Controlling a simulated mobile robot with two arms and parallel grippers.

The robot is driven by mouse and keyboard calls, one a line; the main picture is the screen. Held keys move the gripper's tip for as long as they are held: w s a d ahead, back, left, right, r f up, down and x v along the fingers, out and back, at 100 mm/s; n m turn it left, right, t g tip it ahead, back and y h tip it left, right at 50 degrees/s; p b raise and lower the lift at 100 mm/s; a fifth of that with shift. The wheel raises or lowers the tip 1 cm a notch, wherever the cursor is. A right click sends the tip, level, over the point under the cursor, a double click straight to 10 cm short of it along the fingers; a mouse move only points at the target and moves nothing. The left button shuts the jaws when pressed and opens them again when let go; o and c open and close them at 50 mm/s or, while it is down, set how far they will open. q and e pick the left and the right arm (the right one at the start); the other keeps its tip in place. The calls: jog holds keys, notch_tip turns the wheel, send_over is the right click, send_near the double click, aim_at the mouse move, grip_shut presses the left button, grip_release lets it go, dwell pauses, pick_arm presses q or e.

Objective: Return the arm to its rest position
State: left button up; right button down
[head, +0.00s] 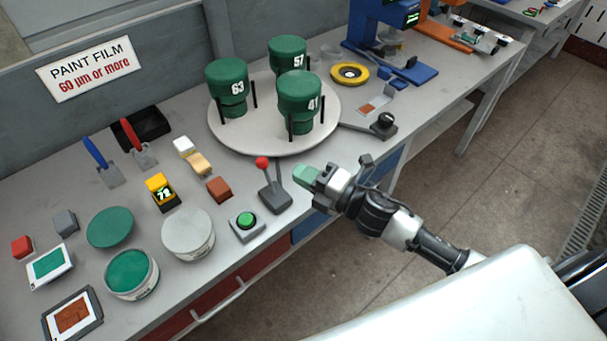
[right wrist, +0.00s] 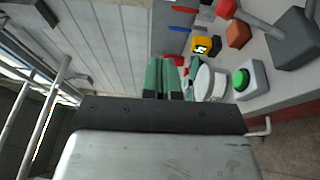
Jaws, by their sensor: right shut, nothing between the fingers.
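My right gripper (head: 306,173) shows in the head view at the front edge of the workbench, just right of the red-knobbed lever (head: 273,188). Its green-tipped fingers are shut with nothing between them, and they point left over the bench. The closed fingers also show in the right wrist view (right wrist: 163,78), apart from the lever and the green button box (right wrist: 247,80). My right arm reaches in from the lower right, over the floor. My left gripper is not in either view.
A round turntable (head: 225,143) bears three green cylinders numbered 63, 57 and 41. Paint cans (head: 187,238), the button box (head: 247,224) and small blocks crowd the bench's left part. A small device with a black knob (head: 384,125) sits right of the turntable. The floor (head: 480,200) at right is clear.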

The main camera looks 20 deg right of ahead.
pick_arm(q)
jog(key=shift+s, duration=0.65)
pick_arm(e)
jog(key=shift+w, duration=0.1)
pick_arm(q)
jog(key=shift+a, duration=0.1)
